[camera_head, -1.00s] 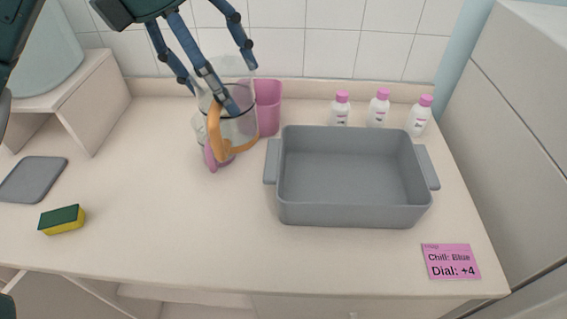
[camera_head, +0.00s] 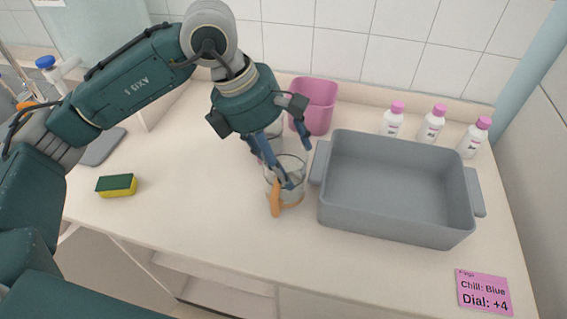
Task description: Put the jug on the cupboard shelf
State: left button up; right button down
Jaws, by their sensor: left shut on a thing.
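The jug (camera_head: 298,191) is clear with an orange handle (camera_head: 275,197). It is upright just left of the grey basin. My left gripper (camera_head: 284,176) reaches down from above and is shut on it; the fingers cover part of its rim and side. I cannot tell whether its base is clear of the counter. The cupboard shelf (camera_head: 222,284) shows below the counter's front edge, in an open cupboard at the lower middle-left; its depth is mostly hidden. My right gripper is not in view.
A grey basin (camera_head: 335,222) stands right of the jug. Behind are a pink beaker (camera_head: 317,105) and several white bottles (camera_head: 431,128) with pink caps. A sponge (camera_head: 117,186) lies left, a pink note (camera_head: 483,291) at lower right. The counter (camera_head: 190,205) between sponge and jug is clear.

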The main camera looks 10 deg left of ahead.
pick_arm(q)
jog(key=shift+f, duration=1.5)
jog(key=o, duration=1.6)
jog(key=shift+c, duration=0.2)
